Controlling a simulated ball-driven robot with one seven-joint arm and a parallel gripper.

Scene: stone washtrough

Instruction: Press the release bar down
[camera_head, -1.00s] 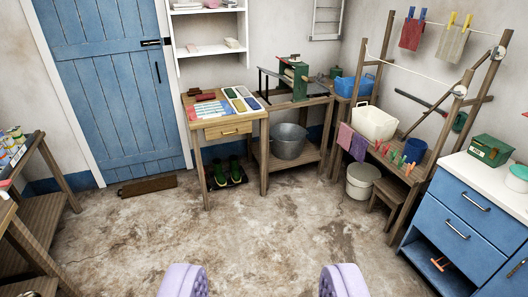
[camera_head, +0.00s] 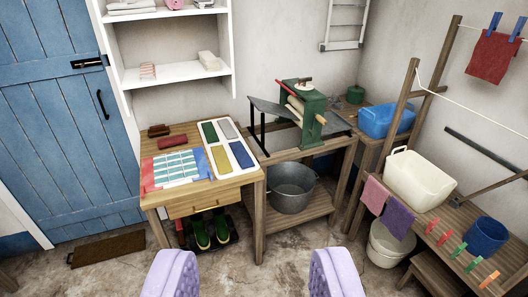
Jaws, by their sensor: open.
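A green wringer (camera_head: 313,104) with pale rollers stands on a wooden bench (camera_head: 345,146) against the back wall. I cannot tell for sure which part is the release bar. My gripper (camera_head: 252,275) shows as two lavender fingers at the bottom edge. They are wide apart with nothing between them. The gripper is well short of the wringer, with floor and benches between.
A wooden table (camera_head: 205,190) with a drawer holds a colour tray and striped cloth. A metal tub (camera_head: 291,186) sits under the wringer bench. At right are a cream basket (camera_head: 418,180), a blue tub (camera_head: 385,120) and a drying frame. Bare floor lies in front.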

